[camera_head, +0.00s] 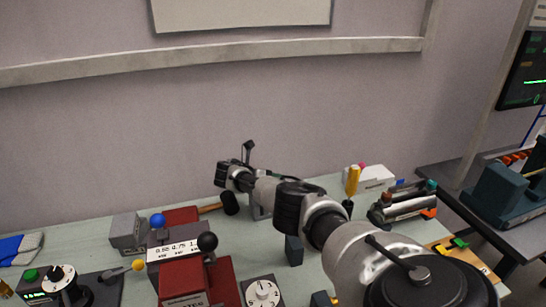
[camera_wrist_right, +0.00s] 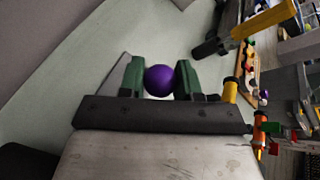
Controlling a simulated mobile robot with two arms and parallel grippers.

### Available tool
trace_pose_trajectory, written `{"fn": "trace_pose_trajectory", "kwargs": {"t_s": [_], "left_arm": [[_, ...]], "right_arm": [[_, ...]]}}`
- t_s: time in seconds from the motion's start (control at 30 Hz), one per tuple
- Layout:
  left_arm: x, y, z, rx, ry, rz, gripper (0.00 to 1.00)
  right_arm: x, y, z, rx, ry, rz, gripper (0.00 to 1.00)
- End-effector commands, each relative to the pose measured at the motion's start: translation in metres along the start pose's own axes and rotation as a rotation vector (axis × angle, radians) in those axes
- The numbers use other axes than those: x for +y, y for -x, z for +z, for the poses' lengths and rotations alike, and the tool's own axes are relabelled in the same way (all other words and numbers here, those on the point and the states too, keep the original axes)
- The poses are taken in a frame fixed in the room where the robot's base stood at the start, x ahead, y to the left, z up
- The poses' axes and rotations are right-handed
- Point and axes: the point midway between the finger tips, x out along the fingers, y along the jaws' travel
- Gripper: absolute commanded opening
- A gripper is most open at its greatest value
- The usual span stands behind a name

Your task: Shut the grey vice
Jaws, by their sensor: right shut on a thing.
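My right arm (camera_head: 330,235) reaches from the lower right to the left across the bench, its hand end (camera_head: 236,178) near the back by the wall. In the right wrist view my right gripper (camera_wrist_right: 160,82) has its green fingers on either side of a purple ball (camera_wrist_right: 160,80), shut on it. What the ball is fixed to is hidden. A light grey metal piece (camera_head: 259,207) shows partly under the arm in the head view. I cannot tell whether it is the grey vice, nor how far its jaws stand apart. My left gripper is in neither view.
A dial box (camera_head: 262,292) stands in front. A yellow-handled tool (camera_head: 353,180) and a rack (camera_head: 403,205) are at the right.

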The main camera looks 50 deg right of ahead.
Motion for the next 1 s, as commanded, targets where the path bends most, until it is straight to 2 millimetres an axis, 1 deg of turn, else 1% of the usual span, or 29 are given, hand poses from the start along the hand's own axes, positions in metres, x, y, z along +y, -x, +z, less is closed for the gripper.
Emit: {"fn": "trace_pose_trajectory", "kwargs": {"t_s": [0.03,0.17,0.2,0.27,0.3,0.33,0.57,0.67,0.77,1.0], "left_arm": [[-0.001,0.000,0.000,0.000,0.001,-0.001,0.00],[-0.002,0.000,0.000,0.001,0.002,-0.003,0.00],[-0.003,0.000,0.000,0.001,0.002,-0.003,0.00],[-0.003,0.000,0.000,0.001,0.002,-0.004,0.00],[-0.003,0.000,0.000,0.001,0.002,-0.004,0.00],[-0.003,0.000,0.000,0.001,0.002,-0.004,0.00],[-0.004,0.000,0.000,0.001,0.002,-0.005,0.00],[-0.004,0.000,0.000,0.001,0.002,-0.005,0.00],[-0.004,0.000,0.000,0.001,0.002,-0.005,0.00],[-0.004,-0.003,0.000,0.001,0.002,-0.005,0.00]], "right_arm": [[0.001,0.001,-0.003,-0.001,0.005,0.002,0.00],[0.001,0.001,-0.003,-0.001,0.006,0.003,0.00],[0.001,0.001,-0.003,-0.001,0.006,0.003,0.39],[0.001,0.001,-0.003,-0.001,0.005,0.002,0.48],[0.001,0.001,-0.003,0.000,0.005,0.002,0.55],[0.001,0.001,-0.003,0.000,0.004,0.002,0.58],[0.001,0.000,-0.002,0.000,0.003,0.001,0.58],[0.001,0.004,-0.002,0.000,0.003,0.002,0.58],[0.001,0.016,-0.002,0.000,0.003,0.005,0.58],[0.002,0.064,-0.003,0.000,0.003,0.007,0.58]]}}
